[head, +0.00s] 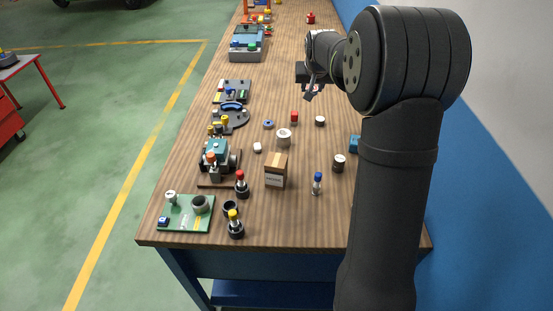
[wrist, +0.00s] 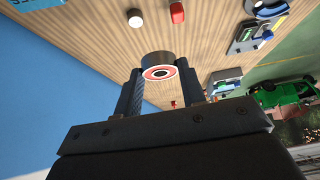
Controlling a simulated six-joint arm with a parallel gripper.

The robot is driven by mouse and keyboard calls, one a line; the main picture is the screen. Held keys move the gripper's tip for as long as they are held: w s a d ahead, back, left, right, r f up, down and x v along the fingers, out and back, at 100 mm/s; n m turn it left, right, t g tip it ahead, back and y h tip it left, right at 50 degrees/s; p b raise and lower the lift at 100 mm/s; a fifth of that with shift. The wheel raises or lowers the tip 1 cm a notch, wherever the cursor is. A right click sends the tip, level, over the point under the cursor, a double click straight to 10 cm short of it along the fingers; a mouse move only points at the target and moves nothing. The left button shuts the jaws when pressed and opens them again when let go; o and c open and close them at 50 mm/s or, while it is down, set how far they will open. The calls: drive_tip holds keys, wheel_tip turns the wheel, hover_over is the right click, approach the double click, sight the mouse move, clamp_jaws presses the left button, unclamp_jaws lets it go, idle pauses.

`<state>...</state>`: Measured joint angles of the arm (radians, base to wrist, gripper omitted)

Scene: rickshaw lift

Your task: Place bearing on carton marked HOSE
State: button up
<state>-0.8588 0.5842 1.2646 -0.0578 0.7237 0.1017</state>
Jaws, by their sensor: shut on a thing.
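My gripper (head: 310,88) is raised above the right side of the bench in the head view. In the wrist view my gripper (wrist: 161,82) is shut on a short dark cylinder with a red and white ringed face and a black centre, which looks like the bearing (wrist: 157,60). The bearing sits between the fingertips, clear of the bench. A brown carton (head: 276,170) stands upright on the near middle of the bench, away from my gripper. Its label is too small to read surely. Its top looks flat and empty.
A blue-capped bottle (head: 317,183), a dark cylinder (head: 338,163), a pale cylinder (head: 284,137) and a red-capped bottle (head: 242,184) stand around the carton. A blue box (head: 355,144) is partly hidden by my arm. Fixtures line the bench's left edge, including a green board (head: 186,222).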

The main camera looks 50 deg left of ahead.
drive_tip(key=s+d, duration=1.6)
drive_tip(key=d, duration=0.1)
hover_over(276, 158)
drive_tip(key=s+d, duration=0.1)
drive_tip(key=d, duration=0.1)
wheel_tip(276, 158, down, 6)
drive_tip(key=shift+s+a+r, duration=0.1)
drive_tip(key=shift+s+a, duration=0.05)
drive_tip(key=shift+f, duration=2.1)
drive_tip(key=shift+f, duration=0.15)
drive_tip(key=o, duration=1.1)
